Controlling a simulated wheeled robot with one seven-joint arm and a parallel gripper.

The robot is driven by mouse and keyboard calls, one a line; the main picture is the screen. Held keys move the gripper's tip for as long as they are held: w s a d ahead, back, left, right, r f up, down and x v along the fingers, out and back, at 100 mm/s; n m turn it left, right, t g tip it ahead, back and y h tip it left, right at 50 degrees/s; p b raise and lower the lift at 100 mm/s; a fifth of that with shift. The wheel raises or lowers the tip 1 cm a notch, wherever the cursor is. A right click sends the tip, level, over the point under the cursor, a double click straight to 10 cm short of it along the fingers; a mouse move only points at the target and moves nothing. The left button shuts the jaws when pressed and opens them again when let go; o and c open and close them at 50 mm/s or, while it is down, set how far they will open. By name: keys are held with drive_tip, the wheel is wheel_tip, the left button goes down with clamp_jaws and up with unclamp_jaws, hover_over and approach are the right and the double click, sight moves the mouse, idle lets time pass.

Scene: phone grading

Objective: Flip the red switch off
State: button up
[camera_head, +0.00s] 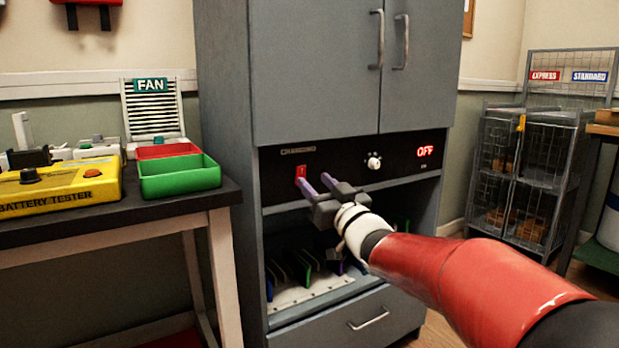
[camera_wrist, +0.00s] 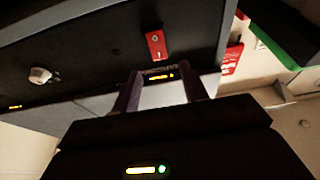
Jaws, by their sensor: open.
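The red switch (camera_head: 300,171) is a small red rocker at the left of the black panel on the grey cabinet. In the wrist view the red switch (camera_wrist: 156,44) shows white marks and lies just beyond the fingertips. My gripper (camera_head: 318,181) is in front of the panel, just right of and slightly below the switch, with its fingers apart and nothing between them. It also shows in the wrist view (camera_wrist: 163,80). I cannot tell whether a fingertip touches the panel.
A white knob (camera_head: 374,162) sits on the panel right of the switch. Below is an open bay with a slotted rack (camera_head: 300,293) holding several thin items. A table at left bears a green tray (camera_head: 180,184) and a yellow battery tester (camera_head: 60,197). Wire cages (camera_head: 515,170) stand at right.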

drive_tip(key=v, duration=0.3)
drive_tip(key=s+d+f+m+g+h, duration=0.4)
drive_tip(key=s+d+f+m+h, duration=0.2)
drive_tip(key=s+d+f+h, duration=0.45)
drive_tip(key=s+d+f+g+h, duration=0.1)
drive_tip(key=s+d+f+g, duration=0.2)
drive_tip(key=s, duration=0.4)
drive_tip(key=s+f+g, duration=0.2)
drive_tip(key=s+f, duration=0.2)
drive_tip(key=s, duration=0.4)
drive_tip(key=s+d+f+g+h, duration=0.1)
drive_tip(key=s+d+f+g, duration=0.2)
drive_tip(key=s, duration=0.4)
wheel_tip(320, 180, up, 11)
drive_tip(key=a+p, duration=0.1)
drive_tip(key=p, duration=1.1)
drive_tip(key=shift+m, duration=0.4)
